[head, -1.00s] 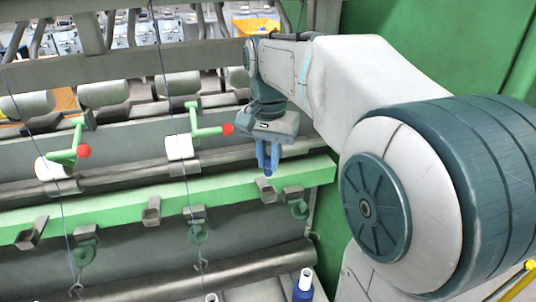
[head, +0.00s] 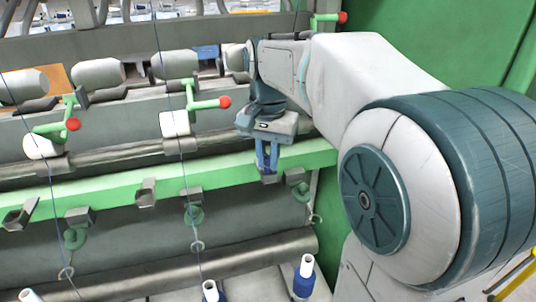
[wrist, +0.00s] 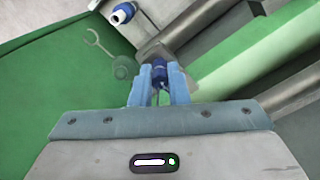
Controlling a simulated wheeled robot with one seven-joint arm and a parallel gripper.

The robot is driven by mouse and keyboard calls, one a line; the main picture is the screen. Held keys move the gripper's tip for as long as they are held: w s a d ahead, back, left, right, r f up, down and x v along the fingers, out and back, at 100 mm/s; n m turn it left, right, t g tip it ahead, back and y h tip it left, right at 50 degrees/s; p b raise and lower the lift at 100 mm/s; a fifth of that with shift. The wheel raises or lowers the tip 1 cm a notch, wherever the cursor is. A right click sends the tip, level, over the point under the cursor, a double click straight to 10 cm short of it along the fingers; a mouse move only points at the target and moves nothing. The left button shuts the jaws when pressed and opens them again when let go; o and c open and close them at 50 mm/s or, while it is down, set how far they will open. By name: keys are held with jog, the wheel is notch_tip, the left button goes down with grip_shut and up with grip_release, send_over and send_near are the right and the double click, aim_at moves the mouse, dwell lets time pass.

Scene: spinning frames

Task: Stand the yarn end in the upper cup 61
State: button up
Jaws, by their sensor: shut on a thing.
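My gripper (head: 267,160) is shut on the dark blue yarn end (wrist: 159,72), which shows between the blue fingers in the wrist view. In the head view the fingers point down at a small grey cup (head: 269,179) on the front of the green rail, and their tips overlap its top. In the wrist view a grey cup (wrist: 152,50) shows just beyond the fingertips. I cannot tell whether the yarn end is inside it or just above it. No number is readable on any cup.
More grey cups (head: 147,193) line the green rail (head: 110,190). A second grey bracket (head: 295,176) with a green ring guide sits just right of my gripper. Blue-and-white bobbins (head: 304,276) stand below. Thin yarns run down at left. Green levers with red knobs (head: 225,102) stick out above.

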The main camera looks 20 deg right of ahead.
jog(key=shift+f, duration=0.1)
jog(key=o, duration=0.7)
jog(key=shift+o, duration=0.2)
notch_tip(320, 180, up, 14)
jog(key=shift+f, duration=0.15)
dwell(0.3)
jog(key=s+f+n+t, duration=0.1)
jog(key=s+f+n, duration=0.2)
jog(key=s+f, duration=0.4)
jog(key=s+f+n+t, duration=0.2)
jog(key=s+f+n, duration=0.2)
jog(key=f, duration=1)
jog(key=s, duration=0.3)
jog(key=shift+f, duration=0.25)
